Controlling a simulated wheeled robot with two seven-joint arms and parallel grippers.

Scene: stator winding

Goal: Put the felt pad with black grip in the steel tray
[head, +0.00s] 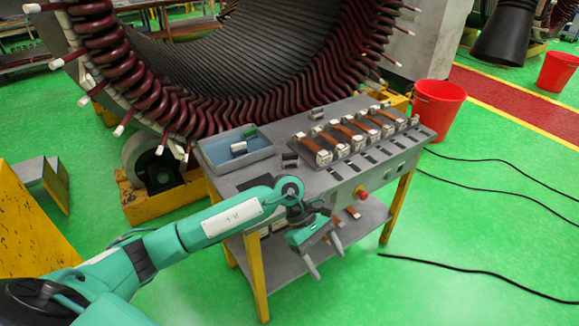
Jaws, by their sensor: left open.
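The steel tray (268,153), grey-rimmed with a blue inside, sits at the left end of the grey work table. A white block (239,148) and a small green piece (250,132) are in it. A small dark-topped block (290,160) stands on the table just right of the tray; it may be the felt pad with black grip, but is too small to be sure. A similar small block (317,113) is farther back. My left gripper (325,258) is open and empty, pointing down in front of the table's front edge, apart from both blocks. My right gripper is not in view.
A row of copper-coloured bars with white end blocks (347,133) fills the table's right part. A red button (361,193) is on the table front. The large stator (150,85) stands close behind. A red bucket (437,106) and black cables lie right.

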